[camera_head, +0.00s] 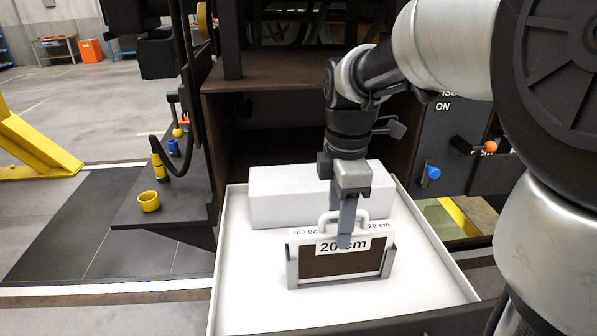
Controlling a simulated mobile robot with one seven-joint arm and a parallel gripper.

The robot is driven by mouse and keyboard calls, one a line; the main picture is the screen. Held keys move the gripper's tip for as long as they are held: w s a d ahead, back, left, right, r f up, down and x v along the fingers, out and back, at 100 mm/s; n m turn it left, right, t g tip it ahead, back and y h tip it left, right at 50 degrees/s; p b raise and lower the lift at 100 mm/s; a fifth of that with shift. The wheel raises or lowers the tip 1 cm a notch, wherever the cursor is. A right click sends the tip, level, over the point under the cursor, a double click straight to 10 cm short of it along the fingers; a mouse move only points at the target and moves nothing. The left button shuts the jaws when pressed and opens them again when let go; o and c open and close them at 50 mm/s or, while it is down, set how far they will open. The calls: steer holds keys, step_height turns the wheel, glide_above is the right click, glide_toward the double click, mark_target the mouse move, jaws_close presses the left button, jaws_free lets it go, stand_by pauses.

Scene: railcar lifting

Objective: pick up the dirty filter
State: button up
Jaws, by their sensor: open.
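The filter (335,266) is a brown panel in a white frame with a "20 cm" label and a white loop handle (329,218) on top. It stands upright in a grey holder (291,272) on a white tray (240,315). My gripper (347,236) points down at the filter's top, beside the handle. It is open, with its fingers seen nearly edge-on. One finger overlaps the label, and I cannot tell whether it touches the handle or frame.
A white box (275,200) lies behind the filter on the tray. A dark cabinet (260,105) stands behind. A yellow cup (149,202) sits on a dark ledge at left. At right, a panel carries blue (433,172) and orange (490,147) knobs. The tray's front is bare.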

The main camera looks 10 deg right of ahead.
steer(key=f, duration=0.4)
steer(key=shift+s+d+f, duration=0.3)
steer(key=shift+s+f, duration=0.05)
steer(key=shift+f, duration=0.5)
steer(key=shift+r, duration=0.1)
jaws_close()
